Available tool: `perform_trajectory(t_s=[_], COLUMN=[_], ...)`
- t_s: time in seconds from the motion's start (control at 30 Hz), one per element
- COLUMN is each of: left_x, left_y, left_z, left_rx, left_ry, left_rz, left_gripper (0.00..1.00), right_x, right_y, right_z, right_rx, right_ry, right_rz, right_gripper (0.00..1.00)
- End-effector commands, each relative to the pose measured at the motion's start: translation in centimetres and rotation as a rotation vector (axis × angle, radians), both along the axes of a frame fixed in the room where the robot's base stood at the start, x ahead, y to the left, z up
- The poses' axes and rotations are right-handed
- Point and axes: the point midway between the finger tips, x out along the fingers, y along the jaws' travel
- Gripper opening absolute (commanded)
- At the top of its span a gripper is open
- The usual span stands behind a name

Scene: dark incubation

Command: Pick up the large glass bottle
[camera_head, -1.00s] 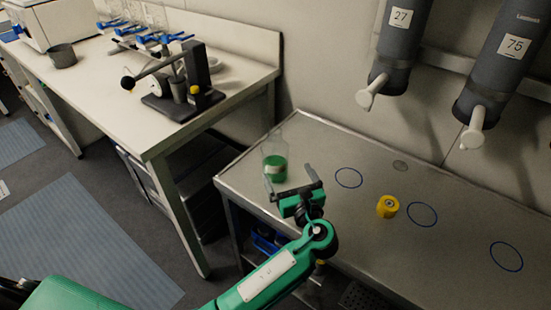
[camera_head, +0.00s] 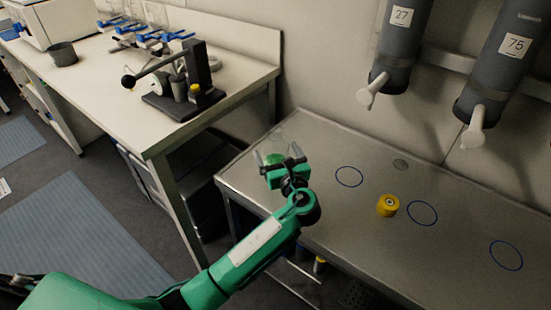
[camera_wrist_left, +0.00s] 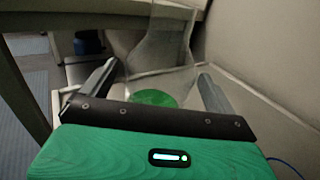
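The large glass bottle (camera_head: 277,145) is clear, with green liquid at its bottom, and stands near the left end of the metal bench (camera_head: 325,213). My left gripper (camera_head: 277,157) is in front of it and hides much of it in the head view. In the left wrist view the bottle (camera_wrist_left: 162,55) stands between the two spread fingers of my left gripper (camera_wrist_left: 157,78), with its green liquid (camera_wrist_left: 152,97) low between them. The fingers look open, with a narrow space on each side of the glass. My right gripper is not in view.
A yellow cap (camera_head: 388,205) sits on the metal bench among blue rings. Two grey cylinders (camera_head: 393,50) (camera_head: 503,70) with white handles hang on the wall above. A pale bench (camera_head: 105,75) with lab equipment stands at left. The bench's right part is mostly clear.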

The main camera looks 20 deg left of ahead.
Motion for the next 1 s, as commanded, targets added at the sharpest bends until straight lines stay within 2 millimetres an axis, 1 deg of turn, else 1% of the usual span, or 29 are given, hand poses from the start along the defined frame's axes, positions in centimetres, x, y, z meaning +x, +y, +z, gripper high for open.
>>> perform_trajectory(t_s=[0.03, 0.17, 0.2, 0.27, 0.3, 0.53, 0.67, 0.77, 0.87, 0.97, 1.0], left_x=[0.0, 0.0, 0.0, 0.0, 0.0, 0.0, 0.0, 0.0, 0.0, 0.0, 0.0], left_y=[0.0, 0.0, 0.0, 0.0, 0.0, 0.0, 0.0, 0.0, 0.0, -0.1, -0.1], left_z=[0.0, 0.0, 0.0, 0.0, 0.1, 0.2, 0.8, 1.8, 3.5, 5.9, 7.0], left_rx=[0.0, 0.0, 0.0, 0.0, 0.0, 0.0, -0.001, -0.001, -0.002, -0.003, -0.003], left_ry=[0.0, 0.0, 0.0, 0.0, -0.002, -0.002, -0.004, -0.006, -0.006, -0.01, -0.01], left_rz=[0.0, 0.0, 0.0, 0.0, 0.0, 0.0, 0.0, 0.001, 0.0, -0.001, -0.001], left_gripper=[0.81, 0.55, 0.47, 0.35, 0.32, 0.32, 0.32, 0.32, 0.32, 0.32, 0.32], right_x=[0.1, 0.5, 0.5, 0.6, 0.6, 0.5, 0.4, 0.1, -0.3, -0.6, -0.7], right_y=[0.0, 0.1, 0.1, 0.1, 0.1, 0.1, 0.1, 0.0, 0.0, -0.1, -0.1], right_z=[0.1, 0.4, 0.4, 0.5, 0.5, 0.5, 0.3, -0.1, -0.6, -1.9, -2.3], right_rx=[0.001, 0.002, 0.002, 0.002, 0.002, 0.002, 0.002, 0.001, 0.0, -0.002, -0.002], right_ry=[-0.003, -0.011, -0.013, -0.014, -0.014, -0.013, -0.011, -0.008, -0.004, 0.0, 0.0], right_rz=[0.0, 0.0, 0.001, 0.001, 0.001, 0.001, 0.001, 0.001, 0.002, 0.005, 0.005], right_gripper=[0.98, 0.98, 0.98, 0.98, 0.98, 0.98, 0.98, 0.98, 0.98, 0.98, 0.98])
